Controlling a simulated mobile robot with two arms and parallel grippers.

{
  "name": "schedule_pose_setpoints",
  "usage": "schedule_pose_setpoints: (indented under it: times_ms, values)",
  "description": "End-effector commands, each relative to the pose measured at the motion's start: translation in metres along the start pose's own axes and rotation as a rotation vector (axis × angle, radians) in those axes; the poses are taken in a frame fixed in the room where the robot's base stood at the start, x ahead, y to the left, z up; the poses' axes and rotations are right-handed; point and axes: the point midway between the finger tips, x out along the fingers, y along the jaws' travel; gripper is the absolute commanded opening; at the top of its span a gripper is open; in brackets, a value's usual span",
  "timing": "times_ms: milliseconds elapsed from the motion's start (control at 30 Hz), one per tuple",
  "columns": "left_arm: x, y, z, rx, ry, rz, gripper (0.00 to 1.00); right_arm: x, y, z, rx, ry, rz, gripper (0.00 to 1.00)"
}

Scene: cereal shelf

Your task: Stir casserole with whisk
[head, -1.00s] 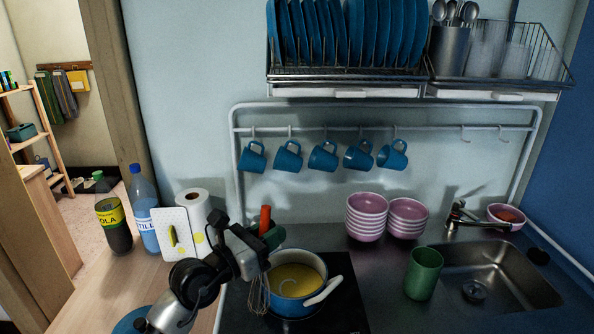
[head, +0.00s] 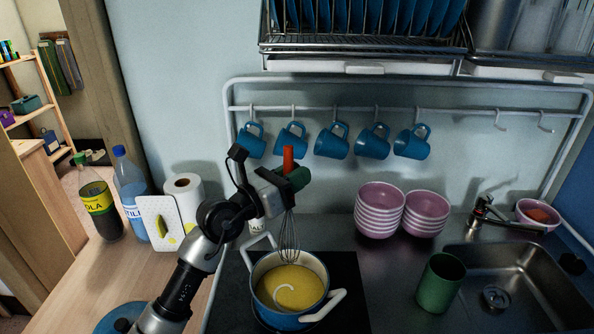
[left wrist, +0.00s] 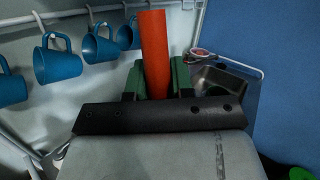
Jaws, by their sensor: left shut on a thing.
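The blue casserole (head: 300,318) sits on the black hob and holds yellow contents with a pale curved streak on top. My left gripper (head: 292,180) is shut on the whisk, above the back of the casserole. The whisk's red-orange handle (head: 289,158) sticks up from the gripper, and its wire head (head: 289,240) hangs down over the casserole's back rim. I cannot tell whether the wires touch the contents. In the left wrist view the handle (left wrist: 155,55) stands between the green fingers. My right gripper is not in view.
Pink bowls (head: 379,212) stand right of the hob, with a green cup (head: 440,283) beside the sink (head: 535,290). Blue mugs (head: 332,141) hang from a rail behind. Bottles (head: 131,195) and a paper roll (head: 183,190) stand at left. The casserole's white handle (head: 325,306) points front right.

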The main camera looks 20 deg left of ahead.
Motion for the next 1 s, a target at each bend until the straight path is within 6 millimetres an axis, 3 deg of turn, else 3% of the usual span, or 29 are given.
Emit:
schedule_pose_setpoints:
  times_ms: [167, 500, 1000]
  values:
    - [-0.005, 0.001, -0.018, 0.0, 0.0, 0.0, 0.0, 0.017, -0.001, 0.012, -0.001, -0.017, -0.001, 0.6]
    - [-0.012, 0.001, -0.044, 0.0, 0.001, 0.001, 0.0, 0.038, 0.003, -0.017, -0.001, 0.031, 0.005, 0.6]
    - [-0.022, 0.001, -0.082, 0.0, 0.0, 0.0, 0.0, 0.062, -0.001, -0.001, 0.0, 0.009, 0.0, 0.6]
